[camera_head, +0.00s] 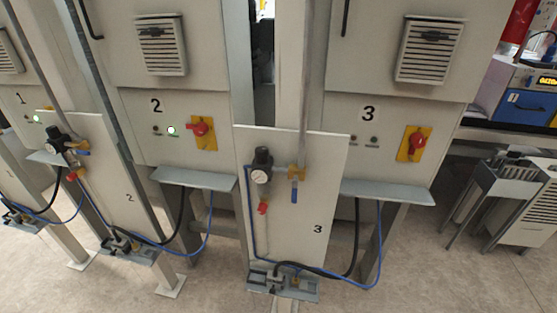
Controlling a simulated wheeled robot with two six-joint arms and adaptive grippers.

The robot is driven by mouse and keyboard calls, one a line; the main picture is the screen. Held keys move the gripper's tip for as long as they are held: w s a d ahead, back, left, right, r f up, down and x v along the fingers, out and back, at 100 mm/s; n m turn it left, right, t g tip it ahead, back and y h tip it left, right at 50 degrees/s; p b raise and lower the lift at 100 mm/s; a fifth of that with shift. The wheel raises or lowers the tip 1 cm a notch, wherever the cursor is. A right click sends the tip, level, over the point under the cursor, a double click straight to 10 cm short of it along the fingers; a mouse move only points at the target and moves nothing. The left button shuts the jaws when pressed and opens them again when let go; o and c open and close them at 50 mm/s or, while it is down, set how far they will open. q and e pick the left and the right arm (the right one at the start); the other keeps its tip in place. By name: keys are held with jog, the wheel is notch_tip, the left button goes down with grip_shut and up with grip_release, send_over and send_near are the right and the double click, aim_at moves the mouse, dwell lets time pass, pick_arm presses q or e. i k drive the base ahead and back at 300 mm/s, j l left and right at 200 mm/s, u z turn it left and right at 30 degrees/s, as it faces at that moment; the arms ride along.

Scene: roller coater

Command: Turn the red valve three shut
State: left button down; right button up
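The white panel marked 3 (318,229) stands in the middle. On it, a small red valve handle (263,208) sits below a black regulator with a round gauge (260,176); the handle looks tilted slightly off vertical. To its right on the same panel is a brass valve with a blue handle (295,194) hanging straight down. Neither of my grippers is in view, and nothing touches the red handle.
Cabinet 3 carries a red rotary switch (416,143) on a yellow plate and two dark lamps. Cabinet 2 has a similar red switch (199,127) and a lit lamp (172,130). Grey shelves (388,191) jut out beside the panels. Blue and black hoses loop below panel 3.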

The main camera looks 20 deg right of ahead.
aim_at(262, 208)
jog(key=z, duration=1.45)
jog(key=k+j+z, duration=0.1)
jog(key=j, duration=0.35)
jog(key=k+j+z, duration=0.15)
jog(key=j, duration=0.3)
jog(key=k+j+z, duration=0.1)
jog(key=j, duration=0.35)
jog(key=k+j+z, duration=0.1)
jog(key=j, duration=0.3)
jog(key=k+j+z, duration=0.1)
jog(key=j, duration=0.3)
jog(key=k+j+z, duration=0.15)
jog(key=j, duration=0.25)
jog(key=k+j+z, duration=0.1)
jog(key=k+j, duration=0.2)
jog(key=j, duration=0.05)
